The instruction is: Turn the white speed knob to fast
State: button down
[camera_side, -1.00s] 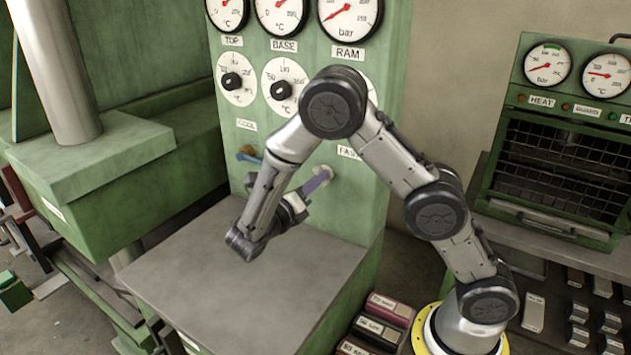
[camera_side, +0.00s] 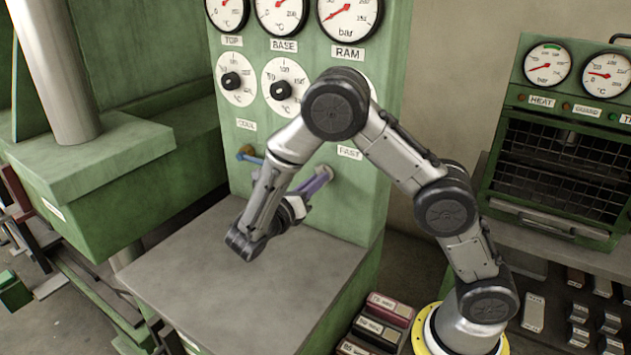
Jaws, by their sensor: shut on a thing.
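The white speed knob is on the front of the green panel (camera_side: 365,205), below and left of the FAST label (camera_side: 349,152). It is mostly hidden behind my gripper, and I cannot make out its pointer. My gripper (camera_side: 321,176), with purple fingers, reaches up to the panel there and is shut on the knob. My forearm covers part of the panel to the left.
A blue and brown lever (camera_side: 247,154) sits under the COOL label on the left. Dials with black knobs (camera_side: 280,90) and gauges are above. A bare grey tabletop (camera_side: 220,285) lies below. A green oven (camera_side: 560,160) stands at the right.

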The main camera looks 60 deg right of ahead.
jog(key=m, duration=1.2)
dwell(0.5)
jog(key=c, duration=0.9)
grip_release()
jog(key=shift+a, duration=0.1)
jog(key=a, duration=1.3)
jog(key=shift+a, duration=0.35)
